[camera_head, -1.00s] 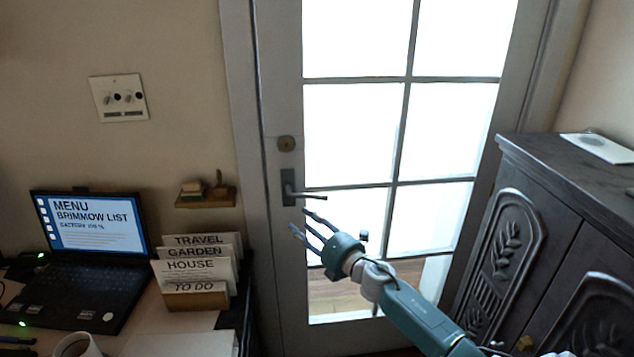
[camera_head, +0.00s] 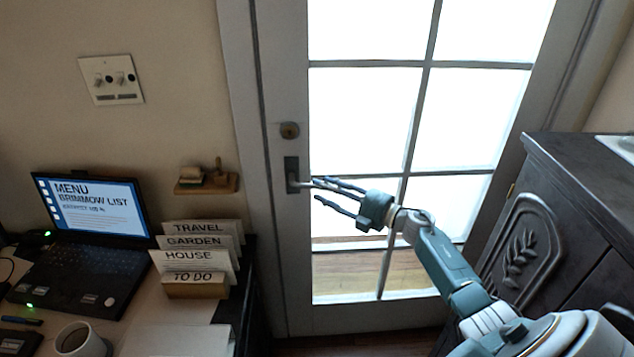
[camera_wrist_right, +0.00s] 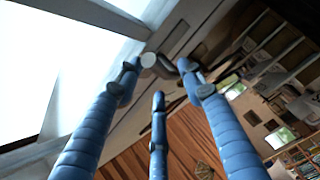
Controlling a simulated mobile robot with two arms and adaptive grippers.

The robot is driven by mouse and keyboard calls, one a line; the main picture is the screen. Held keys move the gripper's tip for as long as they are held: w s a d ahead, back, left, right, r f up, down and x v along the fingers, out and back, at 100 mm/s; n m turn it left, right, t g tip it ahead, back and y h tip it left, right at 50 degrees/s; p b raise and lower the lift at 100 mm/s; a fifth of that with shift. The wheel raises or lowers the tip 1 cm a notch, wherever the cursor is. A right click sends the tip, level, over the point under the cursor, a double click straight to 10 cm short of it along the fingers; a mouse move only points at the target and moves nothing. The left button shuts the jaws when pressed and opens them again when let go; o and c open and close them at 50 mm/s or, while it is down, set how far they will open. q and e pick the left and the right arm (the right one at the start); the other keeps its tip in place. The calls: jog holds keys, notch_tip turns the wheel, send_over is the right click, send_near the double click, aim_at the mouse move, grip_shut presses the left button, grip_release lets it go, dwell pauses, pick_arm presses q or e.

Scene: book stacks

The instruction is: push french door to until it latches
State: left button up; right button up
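The french door (camera_head: 286,240), grey-framed with bright glass panes, stands in its frame in the head view. Its handle side lies close to the left jamb, but I cannot tell whether it is latched. The lever handle (camera_head: 292,180) sits on a dark plate below a round brass lock (camera_head: 289,130). My right gripper (camera_head: 318,190) is at the lever's free end, its slim fingers spread. In the right wrist view the open fingers (camera_wrist_right: 158,78) have the handle (camera_wrist_right: 166,66) between and just beyond their tips; contact is unclear. My left gripper is out of view.
A desk at left holds a laptop (camera_head: 90,215), a mug (camera_head: 80,340) and a card holder (camera_head: 195,287). A small wall shelf (camera_head: 206,185) is left of the door. A dark carved cabinet (camera_head: 575,190) stands at right, close to my right arm.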

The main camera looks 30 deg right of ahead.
jog(key=shift+x, duration=1.5)
jog(key=shift+c, duration=0.3)
